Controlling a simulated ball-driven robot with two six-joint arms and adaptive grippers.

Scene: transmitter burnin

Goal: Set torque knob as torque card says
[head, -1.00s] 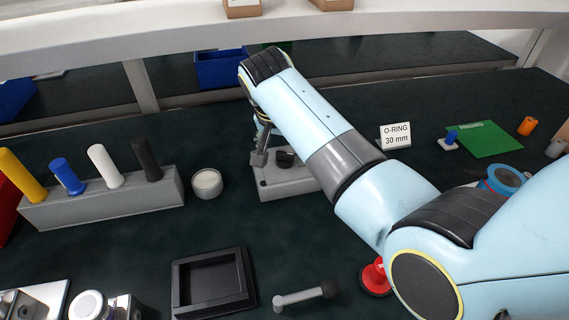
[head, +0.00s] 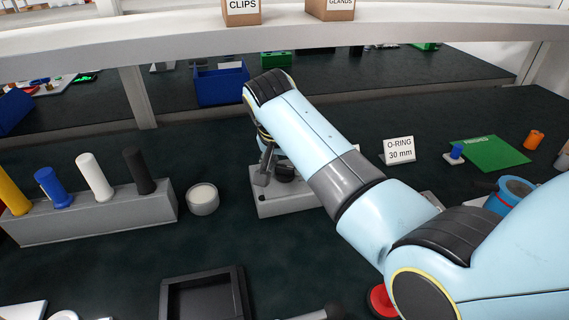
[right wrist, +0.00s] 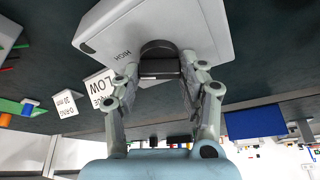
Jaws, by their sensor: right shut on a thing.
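The torque knob is a black round knob (right wrist: 158,58) on a light grey box (right wrist: 190,22) in the right wrist view; the box face reads HIGH beside it. In the head view the knob (head: 284,173) and its box (head: 290,204) are partly hidden by my right arm. My right gripper (right wrist: 160,72) is shut on the knob, one finger on each side. A white card (right wrist: 100,88) behind the fingers reads LOW, with a smaller line partly covered, likely the torque card. My left gripper is in neither view.
A white round pot (head: 202,199) stands left of the box, and a grey rack (head: 90,215) with coloured handles beyond it. An O-RING 30 mm card (head: 398,150) stands to the right. A black tray (head: 170,310) lies in front. A blue bin (head: 221,84) is behind.

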